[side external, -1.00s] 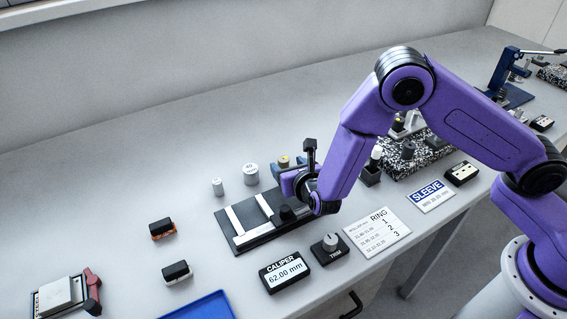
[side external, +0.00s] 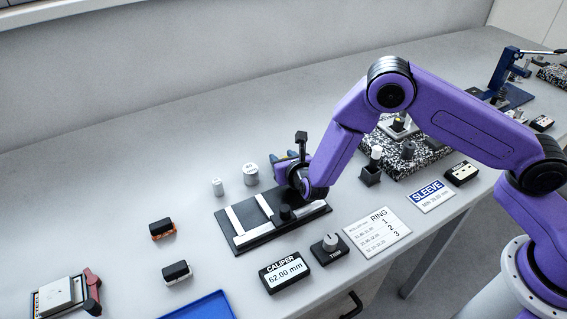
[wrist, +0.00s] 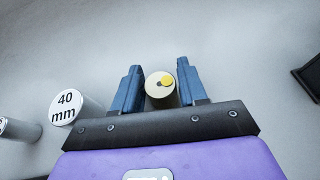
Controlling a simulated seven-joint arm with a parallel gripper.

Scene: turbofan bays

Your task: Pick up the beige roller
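The beige roller (wrist: 154,96), with a yellow spot on its end face, stands between the two blue fingers of my gripper (wrist: 157,76) in the wrist view. The fingers are apart, one on each side of it, with thin gaps showing. I see no clear contact.
A grey cylinder marked 40 mm (wrist: 70,106) stands left of my gripper; it also shows in the side view (side external: 251,175) beside a smaller one (side external: 218,187). The caliper plate (side external: 243,243) lies in front. A speckled block (side external: 433,157) is to the right. The bench behind is clear.

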